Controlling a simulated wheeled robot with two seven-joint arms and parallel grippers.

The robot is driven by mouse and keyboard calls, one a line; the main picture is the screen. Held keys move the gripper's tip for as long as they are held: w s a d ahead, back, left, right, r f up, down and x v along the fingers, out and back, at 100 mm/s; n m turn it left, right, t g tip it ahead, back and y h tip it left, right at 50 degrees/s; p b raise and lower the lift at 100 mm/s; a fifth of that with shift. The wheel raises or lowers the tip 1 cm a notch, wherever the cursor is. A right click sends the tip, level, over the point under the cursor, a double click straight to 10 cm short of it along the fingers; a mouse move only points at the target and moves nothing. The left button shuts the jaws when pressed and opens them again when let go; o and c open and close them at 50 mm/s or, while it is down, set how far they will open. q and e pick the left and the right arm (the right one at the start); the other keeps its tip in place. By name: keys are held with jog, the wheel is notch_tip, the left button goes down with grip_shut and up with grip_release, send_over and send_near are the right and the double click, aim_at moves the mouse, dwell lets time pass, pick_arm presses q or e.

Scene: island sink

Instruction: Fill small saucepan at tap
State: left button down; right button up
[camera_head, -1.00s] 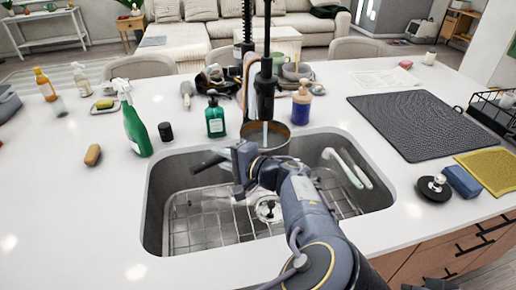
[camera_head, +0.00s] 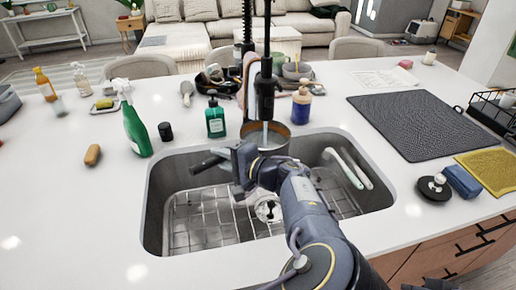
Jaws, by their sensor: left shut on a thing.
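The small saucepan (camera_head: 276,148) is under the tap at the back edge of the sink (camera_head: 165,215), with its rim about level with the counter. A pale stream runs from the tap (camera_head: 265,90) into it; the water level is hard to make out. Its dark handle (camera_head: 206,164) points left over the basin. My left gripper (camera_head: 238,168) is shut on the handle close to the pan; my wrist hides part of the pan's lower side and the fingertips are hard to see. My right gripper does not show.
A green spray bottle (camera_head: 136,132) and a green soap bottle (camera_head: 215,121) stand left of the tap, a blue bottle (camera_head: 301,107) right of it. Pale-handled brushes (camera_head: 350,168) lean in the sink's right side. A black drying mat (camera_head: 420,124) lies at right.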

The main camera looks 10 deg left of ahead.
pick_arm(q)
jog(key=s+a, duration=0.1)
jog(key=s, duration=0.7)
jog(key=shift+s, duration=0.4)
jog(key=shift+a+r, duration=0.1)
